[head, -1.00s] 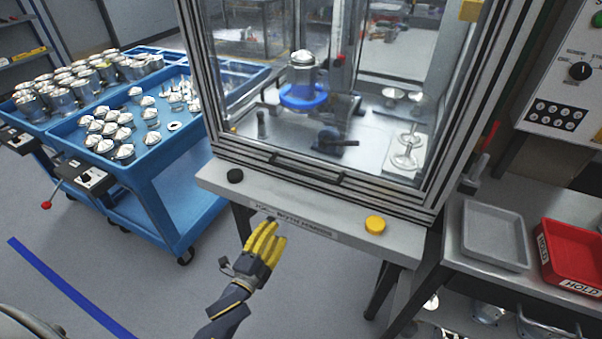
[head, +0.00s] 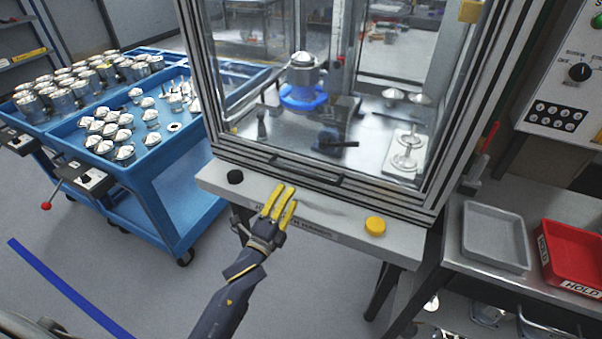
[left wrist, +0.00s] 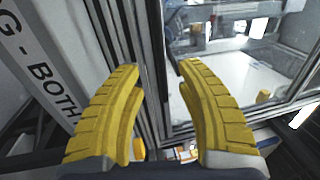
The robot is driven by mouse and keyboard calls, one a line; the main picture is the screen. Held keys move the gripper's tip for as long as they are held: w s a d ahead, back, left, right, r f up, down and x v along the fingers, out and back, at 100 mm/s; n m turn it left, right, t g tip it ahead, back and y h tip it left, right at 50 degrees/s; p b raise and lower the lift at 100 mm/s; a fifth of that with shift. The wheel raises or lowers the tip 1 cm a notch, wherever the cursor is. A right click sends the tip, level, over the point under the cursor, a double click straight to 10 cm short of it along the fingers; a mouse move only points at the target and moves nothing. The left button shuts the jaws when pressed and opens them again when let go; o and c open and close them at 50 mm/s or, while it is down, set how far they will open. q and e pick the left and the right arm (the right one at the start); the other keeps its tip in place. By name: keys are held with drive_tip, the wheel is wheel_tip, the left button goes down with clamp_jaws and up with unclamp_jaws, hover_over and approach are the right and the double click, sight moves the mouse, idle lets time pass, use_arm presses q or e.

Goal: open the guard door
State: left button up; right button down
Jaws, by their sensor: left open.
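The guard door (head: 330,140) is a clear panel in a striped metal frame at the front of the machine enclosure, and it looks shut. A dark handle bar (head: 306,171) sits on its lower rail. My left gripper (head: 284,192), with yellow fingers, is over the front ledge just below the handle, apart from it as far as I can see. In the left wrist view the two yellow fingers (left wrist: 163,75) are spread with nothing between them, and the door's frame rails (left wrist: 150,60) run beyond them. My right gripper is not in view.
The ledge (head: 345,224) carries a black button (head: 235,176) and a yellow button (head: 375,225). A blue cart (head: 150,170) with metal parts stands left. A grey tray (head: 494,236) and a red tray (head: 575,255) lie on a bench at right.

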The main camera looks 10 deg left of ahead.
sight(301, 173)
use_arm(q)
drive_tip(key=x, duration=0.9)
drive_tip(key=shift+c, duration=0.5)
clamp_jaws()
